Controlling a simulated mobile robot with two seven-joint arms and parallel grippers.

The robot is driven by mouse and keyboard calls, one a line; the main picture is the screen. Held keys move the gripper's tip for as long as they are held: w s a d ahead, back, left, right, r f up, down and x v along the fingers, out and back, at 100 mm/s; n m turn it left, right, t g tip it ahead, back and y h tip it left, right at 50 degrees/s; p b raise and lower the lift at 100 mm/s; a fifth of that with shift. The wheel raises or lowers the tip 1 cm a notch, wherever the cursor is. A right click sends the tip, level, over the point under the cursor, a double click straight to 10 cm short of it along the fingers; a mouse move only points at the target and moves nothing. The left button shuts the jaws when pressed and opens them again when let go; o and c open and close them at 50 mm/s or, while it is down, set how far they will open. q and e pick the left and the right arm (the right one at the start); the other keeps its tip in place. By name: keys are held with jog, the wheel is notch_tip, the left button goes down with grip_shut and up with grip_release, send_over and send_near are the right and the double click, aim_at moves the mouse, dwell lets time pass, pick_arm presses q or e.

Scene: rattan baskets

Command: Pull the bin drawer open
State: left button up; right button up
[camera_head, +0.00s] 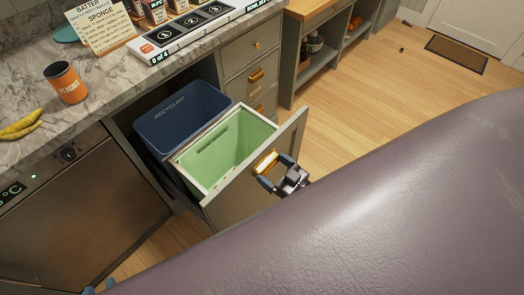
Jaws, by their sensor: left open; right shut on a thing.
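The bin drawer (282,147) stands pulled out from under the counter. It holds a green bin (240,140) at the front and a dark blue bin marked RECYCLING (183,116) behind it. My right gripper (268,170) is at the drawer front, shut on the brass handle (265,161); the fingertips partly hide the handle. Of my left gripper, only small bluish parts (98,287) show at the bottom left edge, far from the drawer. Its fingers are cut off by the picture edge.
A steel appliance (75,215) with a knob is left of the drawer. The marble counter (112,105) above holds an orange cup (66,82), bananas (20,126) and a display box (190,32). A large purple surface (350,225) fills the lower right.

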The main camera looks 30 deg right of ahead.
jog(key=p+v, duration=0.1)
jog(key=v, duration=0.5)
jog(key=shift+s, duration=0.15)
jog(key=o, duration=1)
jog(key=shift+c, duration=0.2)
